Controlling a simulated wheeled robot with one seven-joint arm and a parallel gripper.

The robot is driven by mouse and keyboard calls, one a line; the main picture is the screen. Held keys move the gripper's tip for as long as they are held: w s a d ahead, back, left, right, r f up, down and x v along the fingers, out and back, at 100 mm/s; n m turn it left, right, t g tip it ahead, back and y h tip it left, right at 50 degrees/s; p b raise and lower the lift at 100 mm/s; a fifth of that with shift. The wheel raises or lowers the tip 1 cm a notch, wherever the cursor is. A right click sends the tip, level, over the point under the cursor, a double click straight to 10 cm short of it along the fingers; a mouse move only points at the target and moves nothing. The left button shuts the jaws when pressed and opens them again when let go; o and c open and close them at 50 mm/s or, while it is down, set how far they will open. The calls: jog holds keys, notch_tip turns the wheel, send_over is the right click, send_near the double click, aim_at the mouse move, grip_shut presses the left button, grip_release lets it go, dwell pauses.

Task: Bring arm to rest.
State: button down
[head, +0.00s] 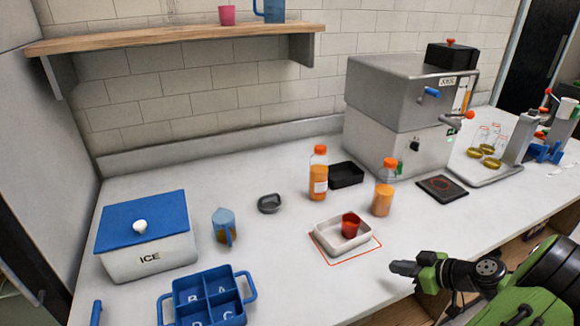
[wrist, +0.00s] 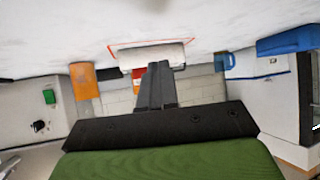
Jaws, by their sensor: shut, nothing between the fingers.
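My gripper (head: 393,267) is at the lower right of the head view, at the front edge of the white counter, and points left. Its fingers are together and hold nothing. In the wrist view my gripper (wrist: 158,70) shows as dark closed fingers, with the scene upside down. A white tray (head: 327,246) with a red cup (head: 351,225) stands inside a red outline on the counter, to the left of and behind my gripper. The tray also shows in the wrist view (wrist: 130,55), just beyond the fingertips, apart from them.
Two orange bottles (head: 317,178) (head: 383,198) stand before the large juicer (head: 395,110). A blue divided caddy (head: 246,285), a blue pitcher (head: 223,225) and an ice box (head: 150,245) are on the left. The counter between caddy and gripper is clear.

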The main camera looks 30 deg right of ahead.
jog(key=w+a+r+g+p, duration=0.3)
jog(key=a+r, duration=0.4)
jog(key=a, duration=0.4)
jog(key=w+a+r+g+p, duration=0.2)
jog(key=w+a+r+g, duration=0.1)
jog(key=a+r, duration=0.65)
jog(key=s+a+r+m+h+p, duration=0.2)
jog(key=s+a+r+p, duration=0.2)
jog(key=s+a+r, duration=0.4)
jog(key=s+a, duration=0.4)
jog(key=s, duration=0.1)
jog(key=shift+a+m+t+h, duration=0.3)
jog(key=shift+a, duration=0.05)
jog(key=shift+s, duration=0.1)
